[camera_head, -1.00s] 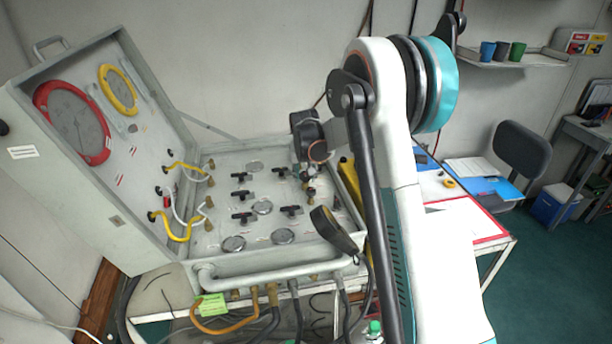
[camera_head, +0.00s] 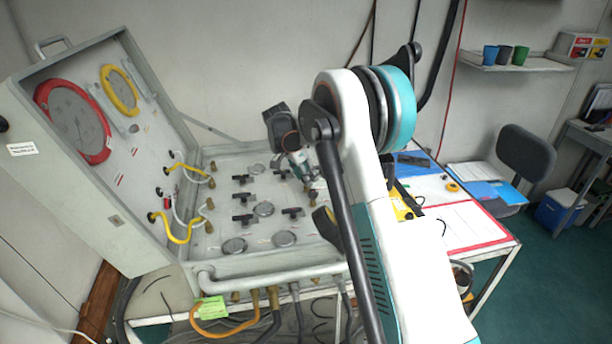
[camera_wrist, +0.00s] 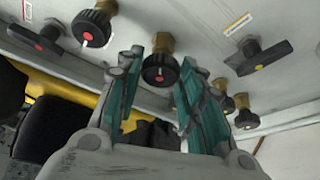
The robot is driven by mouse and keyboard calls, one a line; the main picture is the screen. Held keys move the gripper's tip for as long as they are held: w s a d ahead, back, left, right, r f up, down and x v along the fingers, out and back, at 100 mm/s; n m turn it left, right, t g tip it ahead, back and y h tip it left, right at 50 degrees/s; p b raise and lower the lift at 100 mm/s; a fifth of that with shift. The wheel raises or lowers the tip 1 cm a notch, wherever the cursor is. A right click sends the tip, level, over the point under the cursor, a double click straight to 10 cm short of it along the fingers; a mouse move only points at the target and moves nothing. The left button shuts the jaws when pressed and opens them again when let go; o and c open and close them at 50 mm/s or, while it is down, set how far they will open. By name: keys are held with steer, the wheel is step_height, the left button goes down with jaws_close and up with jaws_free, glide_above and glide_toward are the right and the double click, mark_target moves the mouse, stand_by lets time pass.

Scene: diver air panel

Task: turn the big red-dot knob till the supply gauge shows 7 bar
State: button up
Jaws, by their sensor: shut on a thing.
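My gripper shows in the wrist view (camera_wrist: 160,75), its two teal-lined fingers on either side of a black round knob (camera_wrist: 158,64) with a red dot on its face and a brass stem. The fingers are shut on this knob. In the head view, my gripper (camera_head: 308,178) is at the right part of the panel (camera_head: 222,222), and my arm hides the knob. A red-rimmed gauge (camera_head: 75,122) and a yellow-rimmed gauge (camera_head: 120,90) are in the open lid. Which gauge is the supply gauge, and any reading, I cannot tell.
Another black knob with a red dot (camera_wrist: 92,28) is close on the left in the wrist view. A black lever handle (camera_wrist: 264,56) is on the right. Yellow hoses (camera_head: 180,236) cross the lid's lower edge. A table with papers (camera_head: 470,222) stands to the right.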

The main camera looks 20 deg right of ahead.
steer(key=shift+w+m+g, duration=0.1)
steer(key=shift+m+g, duration=0.3)
steer(key=shift+m, duration=0.6)
steer(key=o, duration=1.1)
steer(key=shift+c, duration=0.2)
steer(key=shift+a+r, duration=0.1)
steer(key=shift+r, duration=0.05)
steer(key=v, duration=1.1)
steer(key=shift+a+r, duration=0.2)
steer(key=shift+r, duration=0.1)
steer(key=shift+w, duration=0.1)
